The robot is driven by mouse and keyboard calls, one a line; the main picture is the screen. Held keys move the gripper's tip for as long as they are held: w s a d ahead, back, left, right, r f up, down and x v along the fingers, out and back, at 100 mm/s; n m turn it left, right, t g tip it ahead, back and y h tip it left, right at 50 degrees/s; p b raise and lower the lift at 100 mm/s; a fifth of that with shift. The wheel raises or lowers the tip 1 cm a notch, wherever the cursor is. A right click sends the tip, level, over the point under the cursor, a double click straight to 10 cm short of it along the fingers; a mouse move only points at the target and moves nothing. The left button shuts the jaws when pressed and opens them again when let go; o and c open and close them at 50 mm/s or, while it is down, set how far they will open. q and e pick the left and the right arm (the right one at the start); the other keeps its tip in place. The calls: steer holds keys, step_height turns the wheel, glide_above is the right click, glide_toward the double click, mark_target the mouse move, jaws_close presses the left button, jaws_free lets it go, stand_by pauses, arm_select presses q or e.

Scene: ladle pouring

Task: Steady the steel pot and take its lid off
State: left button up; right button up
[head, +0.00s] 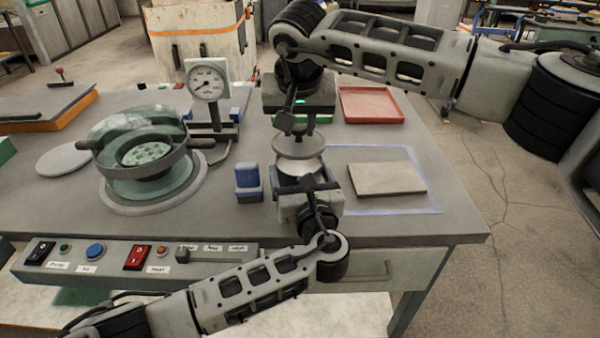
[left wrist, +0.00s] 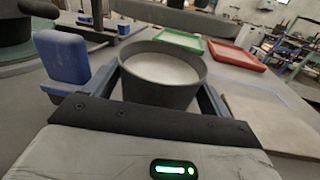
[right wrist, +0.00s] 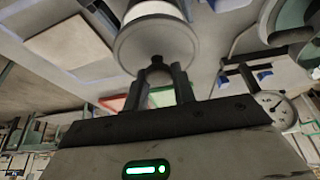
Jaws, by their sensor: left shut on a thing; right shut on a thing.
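The steel pot (head: 301,166) stands on the table with its top open and pale contents showing. In the left wrist view the pot (left wrist: 160,92) sits between the fingers of my left gripper (head: 305,184), which is shut on it. The round grey lid (head: 297,147) is raised above the pot, with a gap between them. My right gripper (head: 298,122) is above it, shut on the lid's knob (right wrist: 157,62). In the right wrist view the lid (right wrist: 130,42) hides part of the pot behind it.
A blue block (head: 248,180) stands just left of the pot. A flat board (head: 387,178) lies inside a blue taped outline to the right. A red tray (head: 372,104) is behind. A dial gauge (head: 208,82) and glass chamber (head: 140,150) stand left.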

arm_select(q)
steer(key=shift+s+f, duration=0.1)
steer(key=shift+f, duration=0.2)
steer(key=shift+d, duration=0.1)
steer(key=o, duration=1.2)
steer(key=shift+c, duration=0.2)
